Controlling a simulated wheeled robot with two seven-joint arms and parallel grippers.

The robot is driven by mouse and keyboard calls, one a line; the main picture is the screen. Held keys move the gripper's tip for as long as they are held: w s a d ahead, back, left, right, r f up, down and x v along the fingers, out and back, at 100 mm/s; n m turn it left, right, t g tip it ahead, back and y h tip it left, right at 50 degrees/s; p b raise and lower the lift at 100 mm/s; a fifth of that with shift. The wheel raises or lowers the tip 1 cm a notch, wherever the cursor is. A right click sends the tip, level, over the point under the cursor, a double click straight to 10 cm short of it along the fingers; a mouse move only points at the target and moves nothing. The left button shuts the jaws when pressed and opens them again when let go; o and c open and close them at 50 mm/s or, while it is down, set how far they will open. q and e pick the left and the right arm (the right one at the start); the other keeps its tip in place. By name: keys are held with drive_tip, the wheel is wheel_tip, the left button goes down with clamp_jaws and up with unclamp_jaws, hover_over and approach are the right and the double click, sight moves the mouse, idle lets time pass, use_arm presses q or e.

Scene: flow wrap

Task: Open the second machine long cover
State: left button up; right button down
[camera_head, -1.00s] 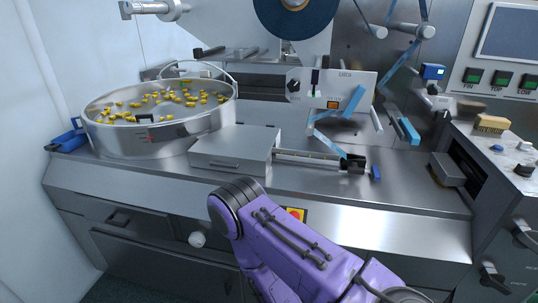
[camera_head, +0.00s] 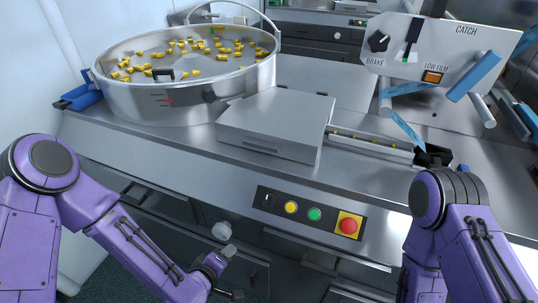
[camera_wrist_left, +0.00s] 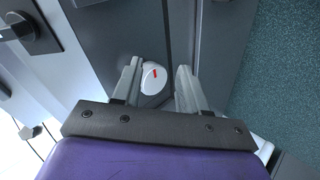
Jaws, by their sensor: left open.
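A grey box-like cover (camera_head: 272,125) with a recessed handle in its front lies shut on the steel deck; I cannot tell whether it is the long cover. Below the deck edge, a round white knob (camera_head: 222,231) stands out from the dark front panels. My left gripper (camera_head: 232,268) is low at the machine's front, just below the knob in the picture. In the left wrist view its two grey fingers (camera_wrist_left: 158,72) are apart, with the knob (camera_wrist_left: 152,80) and its red mark showing between them. They do not grip it; contact is unclear. My right gripper is out of view.
A steel bowl (camera_head: 160,104) of yellow pieces stands at the back left. A button panel with a red stop button (camera_head: 347,226) is on the front edge. A control plate (camera_head: 450,44) and blue film strips are at the back right.

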use_arm(q)
drive_tip(key=w+d+r+n+t+h+b, duration=0.1)
drive_tip(key=w+d+r+n+t+h, duration=0.2)
drive_tip(key=w+r, duration=0.4)
drive_tip(key=t+b, duration=0.1)
drive_tip(key=t, duration=0.4)
approach(259, 147)
drive_tip(key=p+x, duration=0.2)
drive_tip(key=x, duration=0.6)
drive_tip(key=shift+d+r, duration=0.1)
drive_tip(key=shift+w+d, duration=0.1)
drive_tip(key=shift+w, duration=0.25)
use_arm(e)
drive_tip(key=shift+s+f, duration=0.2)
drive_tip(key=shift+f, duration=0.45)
use_arm(q)
clamp_jaws()
